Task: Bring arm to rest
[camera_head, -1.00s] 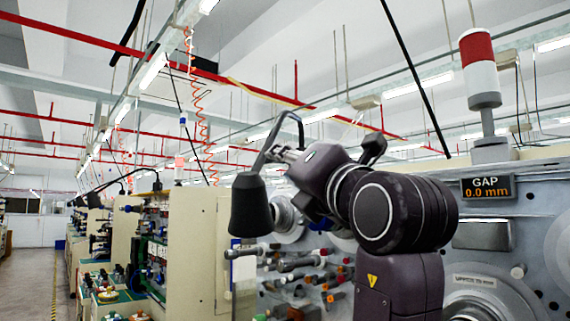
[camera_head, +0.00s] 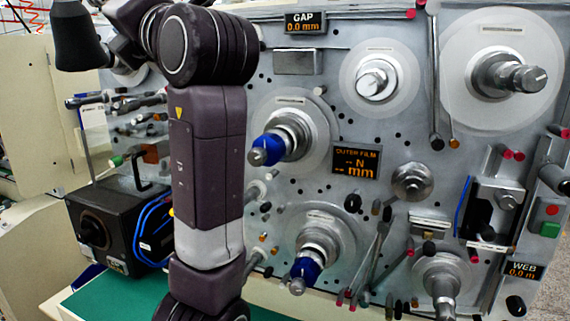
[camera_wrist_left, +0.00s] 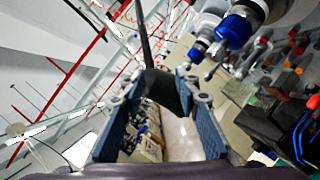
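My left arm (camera_head: 208,160) stands upright in the left part of the head view, with its dark elbow bent leftward near the top edge. The lamp also shows at the top left of the head view (camera_head: 80,38). My right arm and gripper are not in view.
The grey winding panel (camera_head: 385,135) with several protruding spindles fills the right side. Two blue-collared spindles, upper (camera_head: 268,150) and lower (camera_head: 305,268), are close to my arm. A black box (camera_head: 110,225) with blue cables stands on the green worktop (camera_head: 110,298) at left.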

